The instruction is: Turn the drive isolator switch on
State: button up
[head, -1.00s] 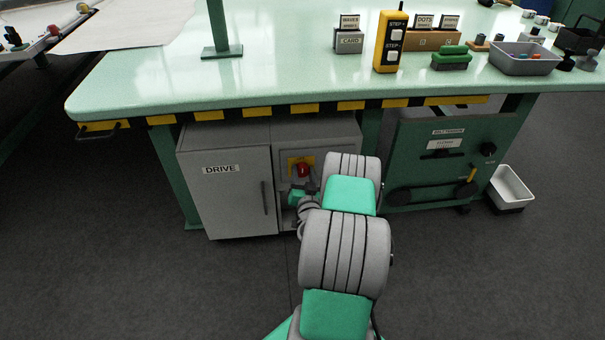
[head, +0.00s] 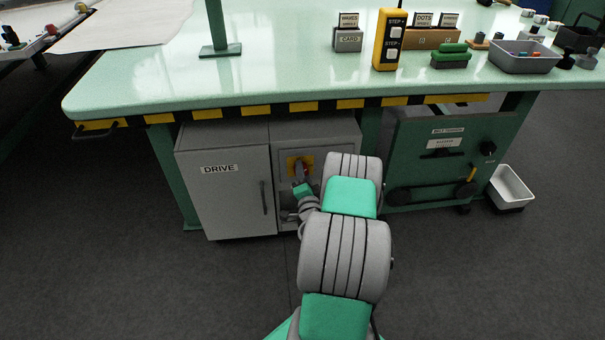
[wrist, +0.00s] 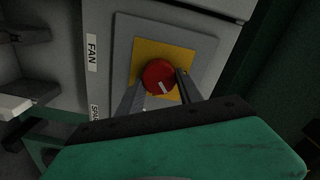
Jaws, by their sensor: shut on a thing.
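The drive isolator switch is a red rotary knob (wrist: 158,76) with a white mark, on a yellow plate (wrist: 182,55) fixed to a grey panel. In the wrist view my gripper (wrist: 158,84) has one finger on each side of the red knob and is shut on it. In the head view the yellow plate (head: 292,162) shows on the right part of the grey DRIVE cabinet (head: 222,200), under the table. My gripper (head: 302,178) is in front of the plate there and hides most of the knob.
A FAN label (wrist: 92,55) is left of the plate. The cabinet door has a vertical handle (head: 264,198). A green panel unit (head: 430,165) stands right of the cabinet. The tabletop edge (head: 300,97) overhangs both. The floor in front is clear.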

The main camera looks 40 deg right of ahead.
jog(key=shift+w+f+m, duration=0.1)
jog(key=shift+m, duration=1.85)
jog(key=shift+f+m, duration=0.1)
jog(key=shift+m, duration=1.85)
jog(key=shift+a+p, duration=0.1)
jog(key=shift+p, duration=0.2)
jog(key=o, duration=1.1)
jog(key=shift+o, duration=1.3)
